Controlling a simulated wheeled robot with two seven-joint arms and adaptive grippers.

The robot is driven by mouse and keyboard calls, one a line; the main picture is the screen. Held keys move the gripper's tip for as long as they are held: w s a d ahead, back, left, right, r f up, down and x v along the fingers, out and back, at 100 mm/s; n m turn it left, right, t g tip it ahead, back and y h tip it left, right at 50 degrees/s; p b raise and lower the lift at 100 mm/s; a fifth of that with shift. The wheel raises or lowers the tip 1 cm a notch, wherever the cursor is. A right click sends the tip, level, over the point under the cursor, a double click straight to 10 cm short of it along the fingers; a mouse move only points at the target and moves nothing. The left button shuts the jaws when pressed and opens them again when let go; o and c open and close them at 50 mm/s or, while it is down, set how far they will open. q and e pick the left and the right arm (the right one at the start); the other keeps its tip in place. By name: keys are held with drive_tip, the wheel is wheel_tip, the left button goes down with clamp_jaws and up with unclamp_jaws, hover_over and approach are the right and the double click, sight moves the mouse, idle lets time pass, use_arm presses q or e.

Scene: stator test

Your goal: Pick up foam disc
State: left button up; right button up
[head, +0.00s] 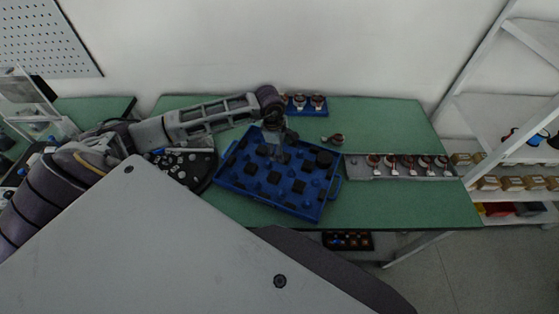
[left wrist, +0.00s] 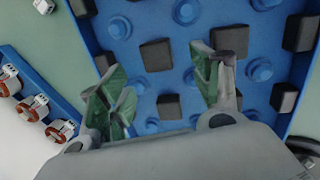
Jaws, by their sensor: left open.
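A blue tray (head: 327,207) on the green table holds dark square blocks and round blue pegs. My right gripper is not in view.
A grey rail (head: 358,172) with several copper-wound parts lies right of the tray. A blue holder (head: 307,112) with similar parts stands behind, and one loose part (head: 334,140) lies near the tray. The table's right rear is clear.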

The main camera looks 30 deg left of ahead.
sight(279, 168)
use_arm(q)
drive_tip(key=shift+f, duration=0.15)
drive_tip(key=shift+w+d+f+p, duration=0.1)
drive_tip(key=shift+w+f+p, duration=0.15)
drive_tip(key=shift+f, duration=0.35)
drive_tip(key=shift+w+d+f+p, duration=0.1)
drive_tip(key=shift+f+p, duration=0.25)
drive_tip(key=shift+f, duration=0.25)
wheel_tip(279, 168, down, 2)
drive_tip(key=shift+w+f, duration=0.1)
drive_tip(key=shift+w, duration=0.05)
drive_tip(key=shift+f, duration=0.1)
drive_tip(key=c, duration=1.4)
clamp_jaws()
